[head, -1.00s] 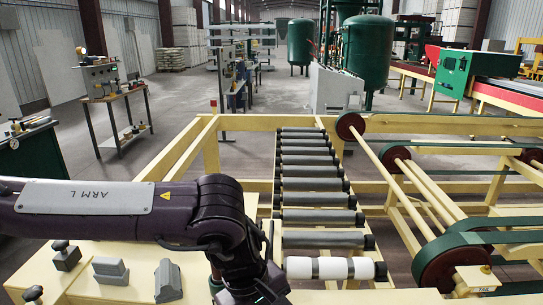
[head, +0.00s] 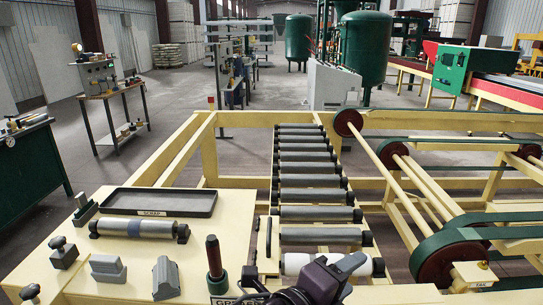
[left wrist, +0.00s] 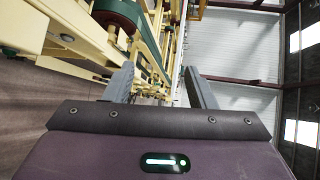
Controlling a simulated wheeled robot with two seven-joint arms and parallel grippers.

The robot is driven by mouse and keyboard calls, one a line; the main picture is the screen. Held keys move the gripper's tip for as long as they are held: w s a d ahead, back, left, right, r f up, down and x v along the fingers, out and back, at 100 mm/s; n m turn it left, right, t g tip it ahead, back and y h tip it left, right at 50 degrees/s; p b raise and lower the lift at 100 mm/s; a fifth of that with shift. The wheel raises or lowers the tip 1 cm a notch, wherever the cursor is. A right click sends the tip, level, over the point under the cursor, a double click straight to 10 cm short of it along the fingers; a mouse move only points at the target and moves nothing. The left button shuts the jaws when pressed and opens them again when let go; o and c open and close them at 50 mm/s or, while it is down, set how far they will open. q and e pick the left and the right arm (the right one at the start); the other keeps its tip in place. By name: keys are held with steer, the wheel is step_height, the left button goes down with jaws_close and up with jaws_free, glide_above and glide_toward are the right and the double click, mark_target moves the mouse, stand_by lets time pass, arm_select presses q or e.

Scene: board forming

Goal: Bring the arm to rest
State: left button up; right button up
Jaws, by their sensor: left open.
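My left arm (head: 318,283) shows only as a dark purple part at the bottom edge of the head view, in front of the white roller (head: 312,263) at the near end of the conveyor. In the left wrist view my left gripper (left wrist: 162,78) has its two grey fingers apart, with nothing between them. Past the fingers, that view shows yellow frame beams, a green belt wheel and the hall wall. My right gripper is in neither view.
A cream bench top (head: 130,262) at the lower left bears a black tray (head: 160,201), a grey roller (head: 140,228), grey blocks and a dark upright handle (head: 214,256). The roller conveyor (head: 312,183) runs away from me. Red belt wheels (head: 448,262) stand at the right.

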arm_select(q)
steer(key=w+a+f+n+y, duration=0.2)
steer(key=a+f+n+y, duration=0.5)
steer(key=a+f+n, duration=0.65)
steer(key=s+a+f+n+g+y, duration=0.2)
steer(key=s+a+f+n+g, duration=0.1)
steer(key=s+a+f+n, duration=0.5)
steer(key=s+a+f+n+g+y, duration=0.35)
steer(key=s+a+n, duration=0.2)
steer(key=a, duration=0.45)
step_height(320, 180, down, 31)
steer(key=s+g, duration=0.1)
steer(key=s+a+f, duration=0.1)
steer(key=s+f, duration=0.7)
steer(key=s, duration=0.1)
steer(key=s+a+f+g, duration=0.1)
steer(key=s+a+f, duration=0.1)
steer(key=s+f, duration=0.7)
steer(key=shift+s+a+m, duration=0.25)
steer(key=shift+s+m, duration=0.05)
steer(key=shift+s, duration=0.4)
steer(key=shift+f+g+h, duration=0.1)
steer(key=shift+g+h, duration=0.15)
